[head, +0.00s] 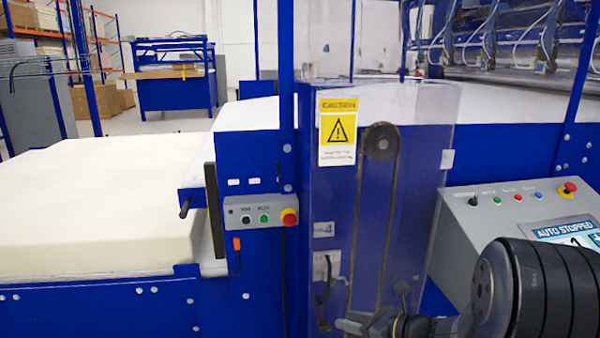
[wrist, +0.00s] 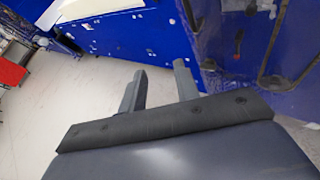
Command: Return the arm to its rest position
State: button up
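My gripper (wrist: 159,72) shows in the wrist view with its two grey fingers apart and nothing between them. Floor and the blue machine's side show beyond the fingertips. In the head view my gripper (head: 366,322) is at the bottom, right of centre, in front of the clear guard (head: 340,230) over the belt drive. It is partly cut off by the lower edge there. My dark, ribbed arm (head: 545,290) fills the lower right corner and covers part of the control console (head: 475,235).
A large cream foam block (head: 95,190) lies on the blue machine at left. A small button box (head: 260,214) with a red knob is on the blue post. The console screen (head: 565,231) reads "AUTO STOPPED". Pale open floor (wrist: 70,110) shows left of my gripper in the wrist view.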

jog(key=shift+s+a+r+m+h+p, duration=1.15)
jog(key=shift+a+r+m+h+p, duration=0.45)
jog(key=shift+h+p, duration=1.25)
jog(key=w+a+f+h+b, duration=0.1)
jog(key=w+f+b, duration=0.2)
jog(key=w+f, duration=0.1)
jog(key=shift+w+a+f+g+b, duration=0.15)
jog(key=shift+w+f+g+b, duration=0.15)
jog(key=shift+w+f, duration=0.1)
jog(key=shift+r, duration=0.1)
